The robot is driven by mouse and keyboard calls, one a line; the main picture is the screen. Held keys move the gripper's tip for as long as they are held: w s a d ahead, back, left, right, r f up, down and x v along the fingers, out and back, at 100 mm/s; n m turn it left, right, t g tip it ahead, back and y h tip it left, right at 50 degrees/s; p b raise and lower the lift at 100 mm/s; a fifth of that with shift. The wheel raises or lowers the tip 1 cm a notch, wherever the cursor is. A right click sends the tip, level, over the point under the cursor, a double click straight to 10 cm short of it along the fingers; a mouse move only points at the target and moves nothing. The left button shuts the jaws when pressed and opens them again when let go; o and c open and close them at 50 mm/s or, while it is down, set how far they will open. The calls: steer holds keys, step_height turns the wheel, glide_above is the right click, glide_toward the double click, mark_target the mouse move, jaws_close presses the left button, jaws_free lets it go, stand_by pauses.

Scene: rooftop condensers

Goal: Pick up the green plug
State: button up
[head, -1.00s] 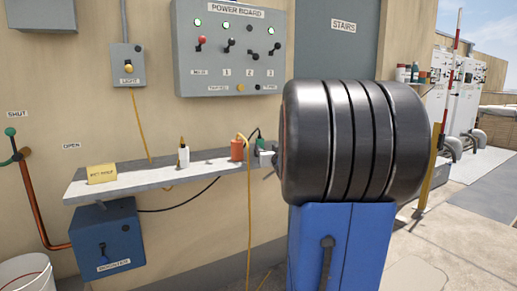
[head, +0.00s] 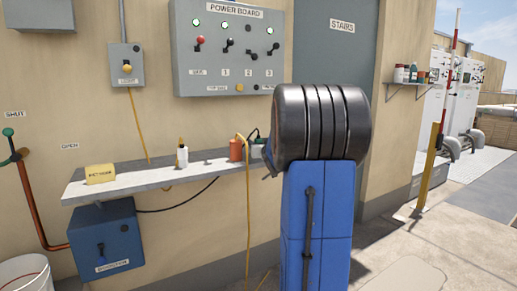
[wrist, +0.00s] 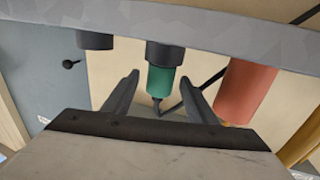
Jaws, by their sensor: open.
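The green plug (wrist: 161,80) shows in the middle of the wrist view, its wide end at a dark round base (wrist: 165,52) against the grey shelf (wrist: 225,32). A dark cord runs from its narrow end. My gripper (wrist: 159,78) is open, with one finger on each side of the plug and a visible gap on both sides. I cannot tell whether the fingertips reach fully around it in depth. In the head view, my arm hides most of the gripper and plug at the right end of the shelf (head: 130,182).
An orange plug (wrist: 243,92) with a yellow cord stands close beside the green one; it also shows in the head view (head: 236,150). A second dark round piece (wrist: 95,40) is on the other side.

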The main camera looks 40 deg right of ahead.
steer(key=shift+w+d, duration=0.3)
steer(key=shift+w, duration=0.25)
steer(key=c, duration=1.2)
steer(key=shift+r, duration=0.15)
